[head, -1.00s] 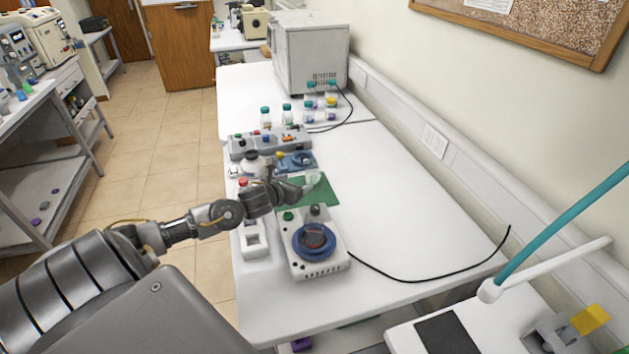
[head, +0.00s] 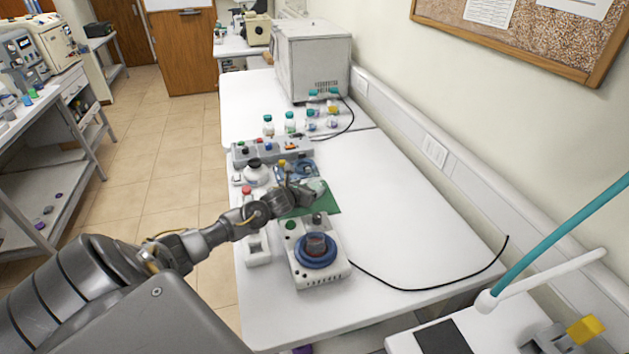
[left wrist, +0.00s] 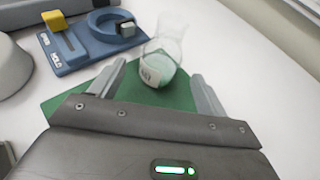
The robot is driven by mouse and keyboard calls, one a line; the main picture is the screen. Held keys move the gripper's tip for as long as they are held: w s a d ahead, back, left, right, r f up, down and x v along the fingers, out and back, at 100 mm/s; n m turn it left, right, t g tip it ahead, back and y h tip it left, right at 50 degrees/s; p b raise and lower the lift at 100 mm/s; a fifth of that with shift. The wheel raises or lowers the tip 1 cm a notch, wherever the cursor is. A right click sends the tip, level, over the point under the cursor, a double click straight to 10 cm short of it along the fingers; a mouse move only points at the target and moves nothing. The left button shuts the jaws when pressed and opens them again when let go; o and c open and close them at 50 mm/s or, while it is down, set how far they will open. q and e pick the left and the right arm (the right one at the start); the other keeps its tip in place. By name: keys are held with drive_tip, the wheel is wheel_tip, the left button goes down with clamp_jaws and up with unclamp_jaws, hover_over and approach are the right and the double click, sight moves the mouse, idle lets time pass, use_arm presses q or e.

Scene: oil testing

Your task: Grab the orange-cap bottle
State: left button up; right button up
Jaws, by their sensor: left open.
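A small bottle with a red-orange cap (head: 246,191) stands near the left edge of the bench in the head view. My left gripper (head: 306,190) is open over the green mat (head: 329,205). In the left wrist view, a clear flask (left wrist: 163,58) with pale green liquid and a white label stands on the mat. It is just ahead of and between the spread fingers (left wrist: 158,84), not gripped. The orange-cap bottle cannot be made out in the wrist view. My right gripper is not in view.
A stirrer with a blue top (head: 316,252) stands in front of the mat. A blue tester (left wrist: 92,42) with a yellow block and a white bottle with a black cap (head: 256,172) stand behind. Several teal-capped bottles (head: 290,122) stand farther back. The bench's right side is clear except a black cable.

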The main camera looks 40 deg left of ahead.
sight(311, 185)
use_arm(q)
drive_tip(key=shift+x, duration=1.65)
drive_tip(key=shift+c, duration=0.3)
drive_tip(key=c, duration=1.1)
drive_tip(key=shift+r, duration=0.1)
